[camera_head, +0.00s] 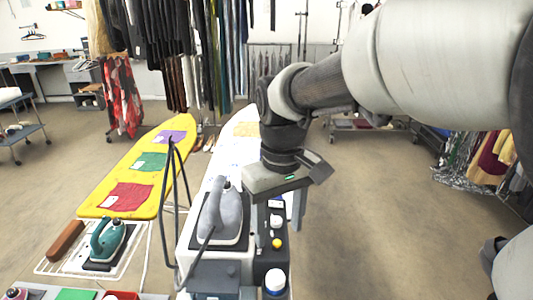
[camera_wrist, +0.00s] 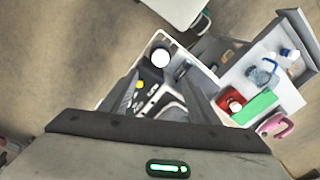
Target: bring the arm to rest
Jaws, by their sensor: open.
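My gripper (camera_head: 278,212) hangs from my arm at the middle of the head view, pointing down. Its two fingers are apart with nothing held between them. It is above a narrow dark tray (camera_head: 262,262) of small items beside the grey iron. In the wrist view my gripper (camera_wrist: 170,90) is also open, with the dark tray and its small items below and between the fingers.
A grey iron (camera_head: 222,215) stands close left of my gripper. A white-capped container (camera_head: 275,281) stands in front. A yellow ironing board (camera_head: 140,170) with coloured cloths and a teal iron (camera_head: 107,240) are at left. Clothes racks stand behind. Floor at right is open.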

